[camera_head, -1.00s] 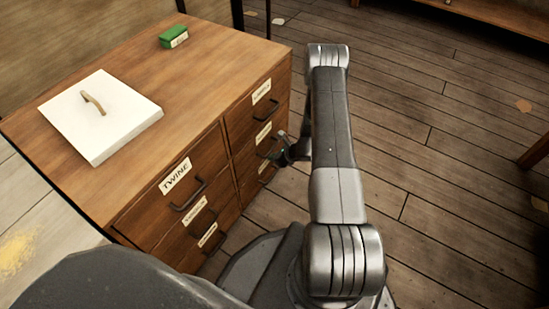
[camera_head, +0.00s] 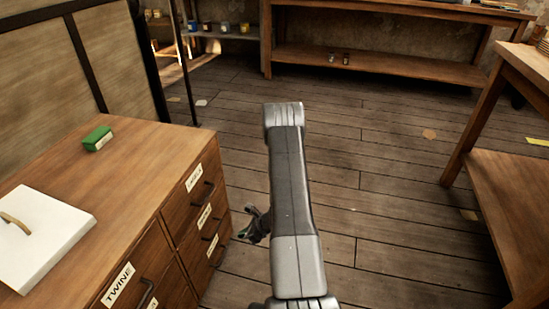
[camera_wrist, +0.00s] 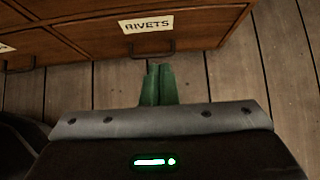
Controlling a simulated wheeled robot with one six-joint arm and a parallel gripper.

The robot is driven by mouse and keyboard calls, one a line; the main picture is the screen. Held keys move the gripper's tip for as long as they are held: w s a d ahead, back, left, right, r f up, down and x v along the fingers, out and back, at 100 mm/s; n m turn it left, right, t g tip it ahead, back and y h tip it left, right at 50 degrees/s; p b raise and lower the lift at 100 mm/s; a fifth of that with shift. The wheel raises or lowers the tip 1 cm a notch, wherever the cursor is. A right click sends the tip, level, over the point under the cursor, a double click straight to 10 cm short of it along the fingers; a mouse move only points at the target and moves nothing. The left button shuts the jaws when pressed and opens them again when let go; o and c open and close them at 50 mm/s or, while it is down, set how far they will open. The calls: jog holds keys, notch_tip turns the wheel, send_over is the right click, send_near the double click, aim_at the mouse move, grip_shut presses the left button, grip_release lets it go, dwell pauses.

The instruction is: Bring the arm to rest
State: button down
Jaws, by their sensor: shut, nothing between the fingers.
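My arm (camera_head: 292,185) stands folded in the middle of the head view, to the right of the drawer cabinet. My gripper (camera_head: 247,230) hangs low behind the arm, close to the cabinet's right drawers, partly hidden by the arm link. In the wrist view my gripper (camera_wrist: 157,75) shows its two green fingers together and empty, over the floorboards. The fingertips are just below the handle of the drawer labelled RIVETS (camera_wrist: 148,24); I cannot tell whether they touch it.
A wooden table (camera_head: 500,190) stands at the right, a long bench (camera_head: 385,65) at the back. Open plank floor (camera_head: 390,180) lies between them.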

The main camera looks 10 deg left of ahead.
jog(key=shift+f, duration=0.1)
jog(key=b, duration=0.3)
send_near(215, 240)
jog(key=x, duration=0.4)
jog(key=shift+s+a+f, duration=0.1)
jog(key=shift+a+f, duration=0.2)
jog(key=shift+a, duration=0.1)
jog(key=shift+p, duration=0.3)
